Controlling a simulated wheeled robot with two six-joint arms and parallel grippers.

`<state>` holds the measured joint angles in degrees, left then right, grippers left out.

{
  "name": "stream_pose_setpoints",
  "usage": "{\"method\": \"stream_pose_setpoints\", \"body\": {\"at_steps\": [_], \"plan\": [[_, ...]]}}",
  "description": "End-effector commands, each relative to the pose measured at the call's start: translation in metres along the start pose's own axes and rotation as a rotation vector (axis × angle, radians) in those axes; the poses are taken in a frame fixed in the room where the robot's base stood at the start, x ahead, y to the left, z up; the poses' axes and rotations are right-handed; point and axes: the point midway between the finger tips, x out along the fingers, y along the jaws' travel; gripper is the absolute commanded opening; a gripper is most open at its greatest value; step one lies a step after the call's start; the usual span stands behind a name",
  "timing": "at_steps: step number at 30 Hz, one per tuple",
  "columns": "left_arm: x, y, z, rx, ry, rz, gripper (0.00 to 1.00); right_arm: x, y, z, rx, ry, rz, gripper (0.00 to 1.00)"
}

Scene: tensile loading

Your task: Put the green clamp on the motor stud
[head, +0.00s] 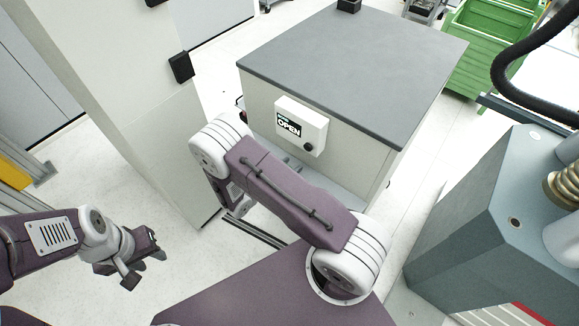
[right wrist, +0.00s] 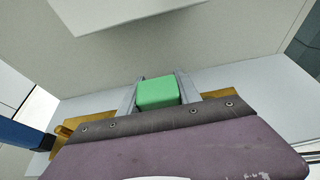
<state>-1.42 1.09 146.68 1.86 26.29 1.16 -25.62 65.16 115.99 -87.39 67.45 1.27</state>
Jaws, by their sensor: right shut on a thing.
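The green clamp (right wrist: 158,94) is a bright green block in the right wrist view. My right gripper (right wrist: 158,90) is shut on it, with a grey finger on each side. In the head view this gripper and the clamp are hidden behind my own right arm. My left gripper (head: 143,268) is empty, with its fingers apart, over the floor at the lower left of the head view. I cannot make out the motor stud in either view.
A pale cabinet with a dark grey top (head: 350,70) stands ahead, with a white box reading OPEN (head: 301,125) on its front. A grey machine (head: 500,215) stands at right. A green crate (head: 485,50) is behind. A blue part (right wrist: 22,132) shows at left in the wrist view.

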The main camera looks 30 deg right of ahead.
Motion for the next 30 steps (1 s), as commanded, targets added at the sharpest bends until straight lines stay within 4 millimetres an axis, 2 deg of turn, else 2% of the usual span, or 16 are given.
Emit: {"method": "stream_pose_setpoints", "body": {"at_steps": [5, 6, 7, 8, 17, 20, 30], "plan": [[0.005, 0.000, 0.001, 0.000, 0.000, 0.000, 0.36, 0.002, 0.000, -0.005, 0.000, 0.000, 0.000, 0.00], [0.003, 0.000, 0.000, 0.000, 0.000, 0.000, 0.36, 0.001, 0.000, -0.003, 0.000, 0.000, 0.000, 0.51], [0.003, 0.000, 0.000, 0.000, 0.000, 0.000, 0.36, 0.001, 0.000, -0.003, 0.000, 0.000, 0.000, 0.59], [0.003, 0.000, 0.000, 0.000, 0.000, 0.000, 0.36, 0.001, 0.000, -0.003, 0.000, 0.000, 0.000, 0.61], [0.001, 0.000, 0.000, 0.000, 0.000, 0.000, 0.36, 0.000, 0.000, -0.001, 0.000, 0.000, 0.000, 0.61], [0.000, 0.000, 0.000, 0.000, 0.000, 0.000, 0.36, -0.007, 0.001, 0.001, -0.001, 0.000, 0.004, 0.61], [-0.001, 0.000, 0.000, 0.000, 0.000, 0.000, 0.36, -0.082, 0.001, 0.000, 0.001, 0.001, 0.006, 0.61]]}}
